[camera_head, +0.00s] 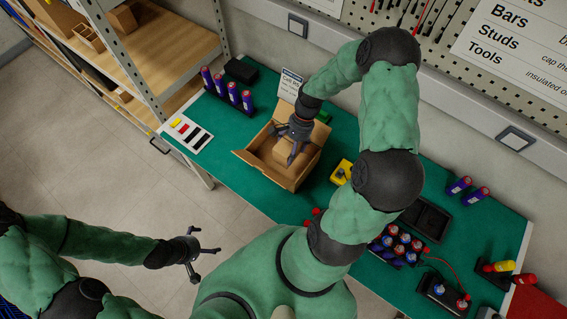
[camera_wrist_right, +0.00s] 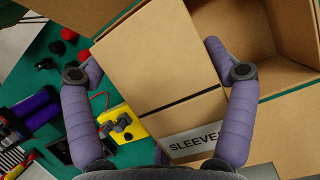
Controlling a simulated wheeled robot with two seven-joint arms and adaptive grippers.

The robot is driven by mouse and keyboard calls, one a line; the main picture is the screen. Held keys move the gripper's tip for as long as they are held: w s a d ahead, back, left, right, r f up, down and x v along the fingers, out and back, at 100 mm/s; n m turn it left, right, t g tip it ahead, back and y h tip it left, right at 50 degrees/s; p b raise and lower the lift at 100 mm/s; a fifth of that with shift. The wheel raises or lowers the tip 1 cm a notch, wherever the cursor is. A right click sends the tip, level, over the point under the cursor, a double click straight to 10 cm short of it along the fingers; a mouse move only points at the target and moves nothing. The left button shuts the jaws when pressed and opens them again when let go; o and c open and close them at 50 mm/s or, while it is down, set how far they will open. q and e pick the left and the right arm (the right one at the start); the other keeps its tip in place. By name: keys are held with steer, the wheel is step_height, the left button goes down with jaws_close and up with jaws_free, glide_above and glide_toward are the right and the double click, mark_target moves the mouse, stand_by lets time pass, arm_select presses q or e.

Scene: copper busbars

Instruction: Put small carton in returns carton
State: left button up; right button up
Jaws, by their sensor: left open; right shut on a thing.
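The small carton (camera_wrist_right: 160,60) is a plain brown box with a white label reading "SLEEVE…" in the right wrist view. My right gripper (camera_wrist_right: 158,72) is shut on it, one finger on each side. In the head view, my right gripper (camera_head: 293,150) reaches down at the opening of the returns carton (camera_head: 263,171), an open brown box on the green bench. The returns carton also shows behind the held box in the wrist view (camera_wrist_right: 290,95). I cannot tell whether the small carton touches its floor. My left gripper (camera_head: 205,251) is open and empty, away from the bench.
A sign (camera_head: 290,85) stands behind the returns carton. Several blue cylinders (camera_head: 233,93) stand at its left. A yellow device (camera_head: 342,172) is close on its right. A rack of blue-and-red parts (camera_head: 397,245) sits further right. A shelf (camera_head: 165,50) is at the back left.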

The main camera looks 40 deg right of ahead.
step_height(320, 180, down, 10)
steer(key=shift+b, duration=0.9)
steer(key=shift+f, duration=0.15)
steer(key=o, duration=1.2)
steer(key=p+v, duration=0.2)
steer(key=v, duration=1)
